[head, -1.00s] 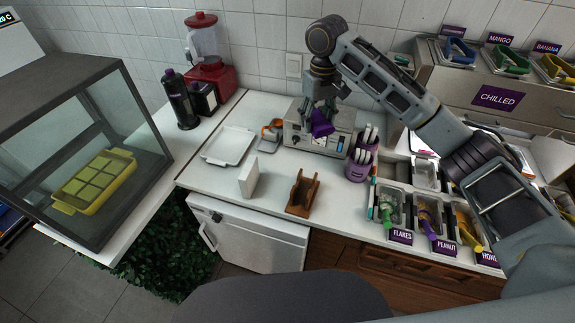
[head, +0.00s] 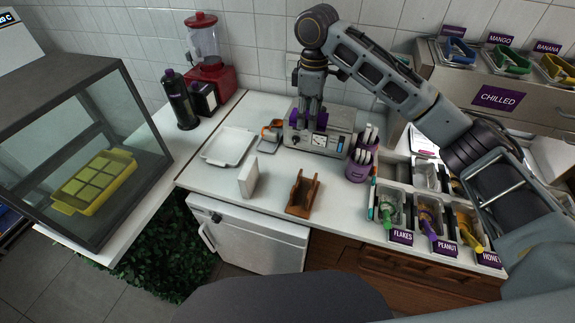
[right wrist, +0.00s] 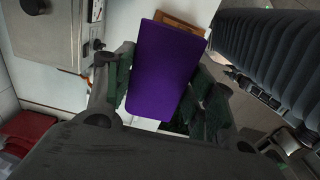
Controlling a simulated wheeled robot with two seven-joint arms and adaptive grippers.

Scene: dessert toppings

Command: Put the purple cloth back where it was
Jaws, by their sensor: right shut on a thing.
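My right gripper (head: 310,127) is shut on the purple cloth (head: 322,121), at the front left part of the grey appliance on the back counter. In the head view the fingers hide most of the cloth, and only purple bits show at their sides. In the right wrist view the cloth (right wrist: 165,65) is a flat purple rectangle between the dark fingers (right wrist: 165,100). I cannot tell whether the cloth touches the appliance. My left gripper is not in view.
The grey appliance (head: 338,138) has a dial and small display. Left of it are an orange-and-grey item (head: 271,134) and a white tray (head: 211,157). A brown holder (head: 303,207), white block (head: 248,180) and purple cup (head: 356,170) stand in front. Topping bins (head: 391,200) are right.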

